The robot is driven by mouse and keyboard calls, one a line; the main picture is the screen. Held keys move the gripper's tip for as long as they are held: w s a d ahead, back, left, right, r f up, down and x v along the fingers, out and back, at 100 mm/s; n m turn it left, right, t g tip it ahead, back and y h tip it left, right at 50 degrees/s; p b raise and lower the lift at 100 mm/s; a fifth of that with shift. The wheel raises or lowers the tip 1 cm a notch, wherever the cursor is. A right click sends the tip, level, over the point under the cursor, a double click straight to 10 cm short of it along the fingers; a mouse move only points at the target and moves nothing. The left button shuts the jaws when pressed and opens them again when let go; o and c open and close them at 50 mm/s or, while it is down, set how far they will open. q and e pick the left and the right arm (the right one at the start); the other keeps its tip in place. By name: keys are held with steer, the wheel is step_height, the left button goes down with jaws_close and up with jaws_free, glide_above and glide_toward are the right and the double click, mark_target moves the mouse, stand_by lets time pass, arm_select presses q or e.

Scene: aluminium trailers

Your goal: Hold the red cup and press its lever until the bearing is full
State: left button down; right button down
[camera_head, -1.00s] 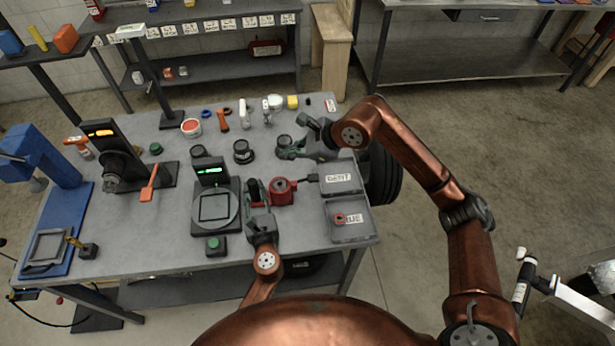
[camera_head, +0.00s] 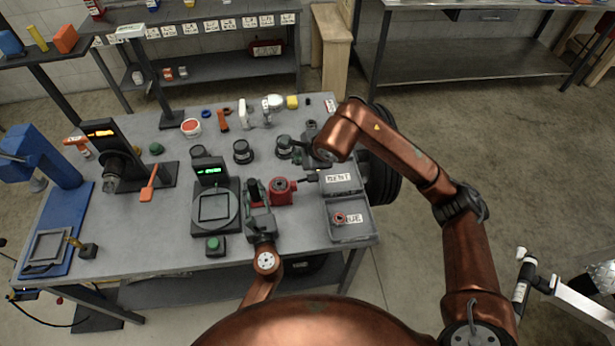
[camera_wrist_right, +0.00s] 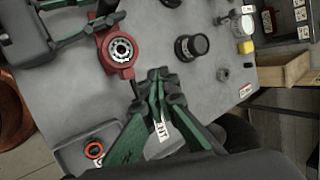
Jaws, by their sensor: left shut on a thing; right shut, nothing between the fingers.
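The red cup (camera_head: 282,190) stands on the bench just right of my left gripper (camera_head: 262,190), which is shut on it. In the right wrist view the red cup (camera_wrist_right: 112,60) shows a metal bearing (camera_wrist_right: 121,48) in its middle, and part of my left gripper (camera_wrist_right: 100,18) beside it. The cup's lever (camera_head: 308,179) reaches right, towards the trays. My right gripper (camera_wrist_right: 157,76) is shut and empty, its tips close to the lever side of the cup. I cannot tell whether they touch it. The bearing's fill cannot be read.
Two grey labelled trays (camera_head: 367,229) sit at the bench's right edge; the front one holds a small red ring (camera_head: 339,217). A scale with a green display (camera_head: 211,171) stands left of the cup. Black knobbed pots (camera_head: 243,151) stand behind. A blue press (camera_head: 40,155) is far left.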

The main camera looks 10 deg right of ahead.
mark_target(308, 179)
steer(key=shift+d+f, duration=0.3)
steer(key=shift+f, duration=0.75)
steer(key=shift+d+f, duration=0.35)
steer(key=shift+f, duration=0.75)
steer(key=shift+d+f, duration=0.3)
steer(key=shift+f, duration=0.75)
steer(key=shift+f, duration=0.15)
steer(key=shift+d+f, duration=0.1)
steer(key=shift+f, duration=0.15)
steer(key=shift+s+d+f, duration=0.1)
steer(key=shift+d+f, duration=0.1)
steer(key=shift+f, duration=0.4)
steer(key=shift+d+f, duration=0.2)
steer(key=shift+f, duration=0.35)
steer(key=shift+r, duration=0.1)
stand_by(0.3)
steer(key=shift+a+r, duration=0.25)
steer(key=shift+r, duration=0.45)
steer(key=shift+a+r, duration=0.25)
steer(key=shift+r, duration=0.45)
steer(key=shift+a+r, duration=0.25)
steer(key=shift+r, duration=0.55)
steer(key=shift+a+r, duration=0.25)
steer(key=shift+r, duration=0.6)
steer(key=shift+a+r, duration=0.25)
steer(key=shift+r, duration=0.55)
